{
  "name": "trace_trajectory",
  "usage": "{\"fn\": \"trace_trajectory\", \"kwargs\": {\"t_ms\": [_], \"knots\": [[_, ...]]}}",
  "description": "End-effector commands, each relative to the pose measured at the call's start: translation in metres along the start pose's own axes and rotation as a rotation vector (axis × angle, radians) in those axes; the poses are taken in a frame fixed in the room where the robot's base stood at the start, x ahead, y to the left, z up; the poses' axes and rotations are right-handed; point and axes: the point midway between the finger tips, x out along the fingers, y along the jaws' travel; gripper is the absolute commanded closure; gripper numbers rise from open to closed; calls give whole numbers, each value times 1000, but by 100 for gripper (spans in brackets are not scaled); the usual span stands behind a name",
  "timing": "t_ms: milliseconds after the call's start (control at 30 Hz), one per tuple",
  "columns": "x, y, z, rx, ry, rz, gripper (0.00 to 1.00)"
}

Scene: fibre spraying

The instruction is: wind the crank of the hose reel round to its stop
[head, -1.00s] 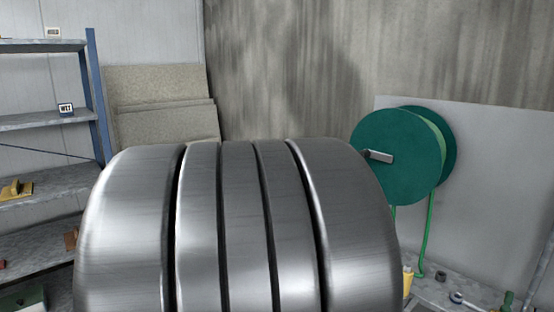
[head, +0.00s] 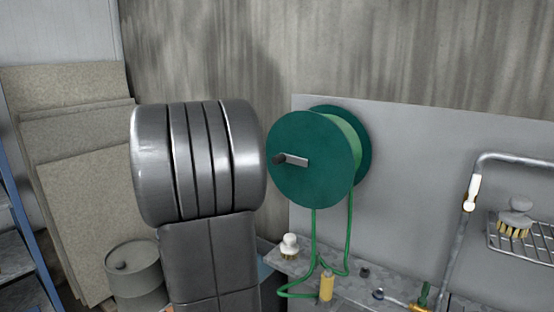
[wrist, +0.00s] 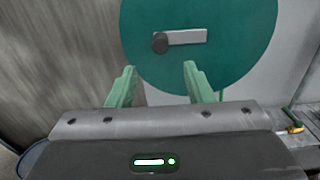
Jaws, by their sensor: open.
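The hose reel (head: 312,180) is a dark green disc pair mounted on a grey panel, with green hose wound between the discs and hanging below. Its crank (head: 292,160) is a short grey bar on the front disc with a dark knob at its left end. In the wrist view the reel (wrist: 225,65) fills the upper middle, and the crank (wrist: 187,38) lies nearly level, its dark knob (wrist: 160,43) on the left. My gripper (wrist: 156,68) is open and empty. Its two green fingers point at the reel, and the knob appears just beyond and between the fingertips. In the head view my arm hides the gripper.
Below the reel a ledge carries a white-topped brush (head: 289,245), a yellow bottle (head: 326,286) and small fittings. A pipe (head: 470,190) and a wire rack with a brush (head: 514,222) are at the right. Boards (head: 85,180) and a drum (head: 134,268) stand at the left.

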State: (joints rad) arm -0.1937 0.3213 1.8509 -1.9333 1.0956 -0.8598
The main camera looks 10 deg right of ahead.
Motion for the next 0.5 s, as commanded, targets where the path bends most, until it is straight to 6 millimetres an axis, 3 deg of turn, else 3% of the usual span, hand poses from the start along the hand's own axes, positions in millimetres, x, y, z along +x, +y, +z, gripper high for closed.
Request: {"fn": "trace_trajectory", "kwargs": {"t_ms": [300,500], "knots": [[67,-2,2,0,2,-5,53],[97,-1,1,1,1,-4,53]]}}
